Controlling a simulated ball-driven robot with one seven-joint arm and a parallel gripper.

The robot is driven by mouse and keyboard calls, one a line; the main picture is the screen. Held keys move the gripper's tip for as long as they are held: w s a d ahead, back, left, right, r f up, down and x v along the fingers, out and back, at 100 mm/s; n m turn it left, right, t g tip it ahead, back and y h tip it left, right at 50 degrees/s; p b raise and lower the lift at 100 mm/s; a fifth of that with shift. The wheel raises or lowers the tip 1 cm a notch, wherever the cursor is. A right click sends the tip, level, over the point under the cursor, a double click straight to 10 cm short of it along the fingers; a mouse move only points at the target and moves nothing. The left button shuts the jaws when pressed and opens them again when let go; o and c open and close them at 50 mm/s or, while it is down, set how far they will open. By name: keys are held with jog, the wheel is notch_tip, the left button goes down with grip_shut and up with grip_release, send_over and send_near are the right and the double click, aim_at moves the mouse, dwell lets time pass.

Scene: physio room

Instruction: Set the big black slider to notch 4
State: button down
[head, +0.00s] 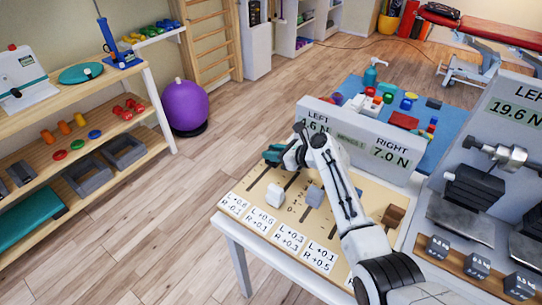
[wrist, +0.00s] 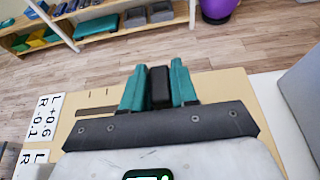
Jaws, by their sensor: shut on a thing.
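My gripper (wrist: 158,92) has teal fingers, closed on both sides of a black block, the big black slider (wrist: 160,86), in the wrist view. In the head view my gripper (head: 273,154) is over the far left part of the tan slider board (head: 262,181), and its fingers and my arm hide the black slider there. A pale slider block (head: 276,195) and a grey-blue one (head: 315,195) stand nearer on the board, beside dark slots. A brown block (head: 393,215) is at the right. The notch under the black slider cannot be read.
A grey display (head: 392,153) behind the board reads left 4.6 N, partly hidden, and right 7.0 N. White cards (head: 319,257) with L and R values line the front edge. A weight rig (head: 470,200) stands right. Wooden shelves (head: 75,100) are left, with open floor between.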

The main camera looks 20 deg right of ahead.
jog(key=shift+w+d+r, duration=0.1)
jog(key=shift+d, duration=0.1)
jog(key=c, duration=1)
grip_release()
jog(key=shift+o, duration=0.2)
jog(key=p+v, duration=0.1)
jog(key=v, duration=0.9)
jog(key=shift+s+d, duration=0.3)
